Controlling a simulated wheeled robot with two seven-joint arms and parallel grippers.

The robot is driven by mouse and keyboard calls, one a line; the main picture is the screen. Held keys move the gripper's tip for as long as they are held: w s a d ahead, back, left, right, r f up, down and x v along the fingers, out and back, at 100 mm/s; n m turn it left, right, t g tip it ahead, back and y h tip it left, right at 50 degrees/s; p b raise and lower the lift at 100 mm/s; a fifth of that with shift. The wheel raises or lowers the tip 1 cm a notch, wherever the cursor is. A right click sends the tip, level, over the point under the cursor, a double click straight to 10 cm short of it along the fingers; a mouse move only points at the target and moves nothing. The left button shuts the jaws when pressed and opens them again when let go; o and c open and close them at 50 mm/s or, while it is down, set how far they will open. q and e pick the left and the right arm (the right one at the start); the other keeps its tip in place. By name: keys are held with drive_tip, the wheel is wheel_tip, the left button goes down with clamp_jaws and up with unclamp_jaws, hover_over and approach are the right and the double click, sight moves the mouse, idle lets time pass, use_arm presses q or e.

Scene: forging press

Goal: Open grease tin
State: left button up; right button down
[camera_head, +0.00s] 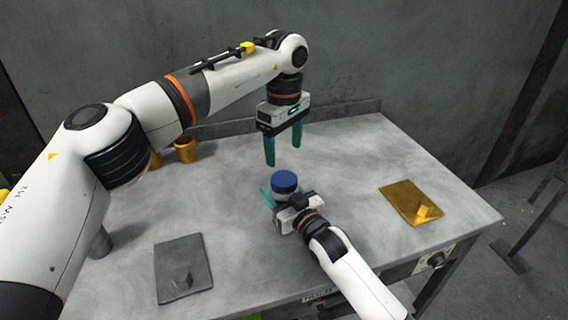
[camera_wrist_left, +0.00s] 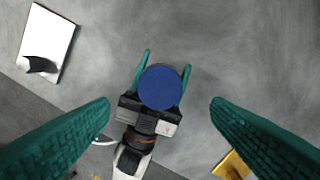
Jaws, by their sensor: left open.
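In the left wrist view the round blue lid (camera_wrist_left: 160,87) is seen from above. My right gripper (camera_head: 283,193) is low at the table with its green fingers on either side of the tin; I cannot tell whether they press on it. My left gripper (camera_head: 283,150) is open and empty, pointing down above and behind the tin. Its two fingers also frame the left wrist view (camera_wrist_left: 160,110), with the lid between and beyond them.
A grey plate with a small block (camera_head: 180,268) lies at the front left of the grey table (camera_head: 340,150). A yellow plate with a block (camera_head: 410,203) lies at the right. An orange-gold cup (camera_head: 186,149) stands at the back left. Table around the tin is clear.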

sight(284, 178)
use_arm(q)
drive_tip(key=m, duration=0.5)
drive_tip(key=shift+m, duration=0.4)
drive_tip(key=m, duration=0.5)
drive_tip(key=shift+f, duration=4)
